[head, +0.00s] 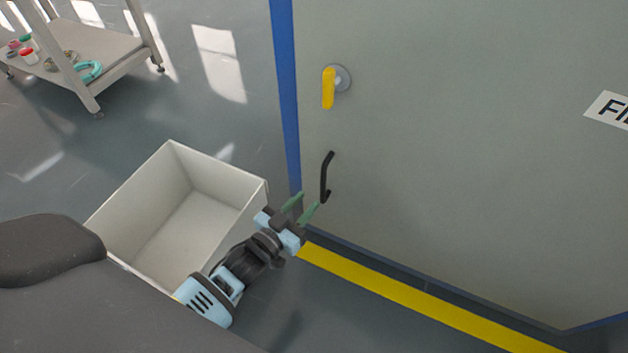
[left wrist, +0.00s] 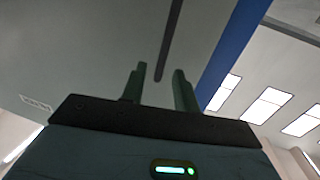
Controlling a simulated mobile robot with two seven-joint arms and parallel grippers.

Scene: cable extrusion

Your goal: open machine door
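The machine door (head: 440,170) is a large grey panel with a blue edge strip at its left, and it looks closed. A black bar handle (head: 325,175) stands upright on it. A yellow lever (head: 328,88) on a round grey base is above the handle. My left gripper (head: 309,201) has green fingers, apart and empty, just left of the handle's lower end. In the left wrist view the fingers (left wrist: 160,74) point towards the dark handle (left wrist: 171,40), which appears above the gap between them. I cannot tell whether they touch it. My right gripper is not in view.
An open white bin (head: 180,215) stands on the floor beside my left arm. A yellow floor stripe (head: 420,304) runs along the machine's base. A table (head: 100,55) with small items is at the far left. The grey floor between is clear.

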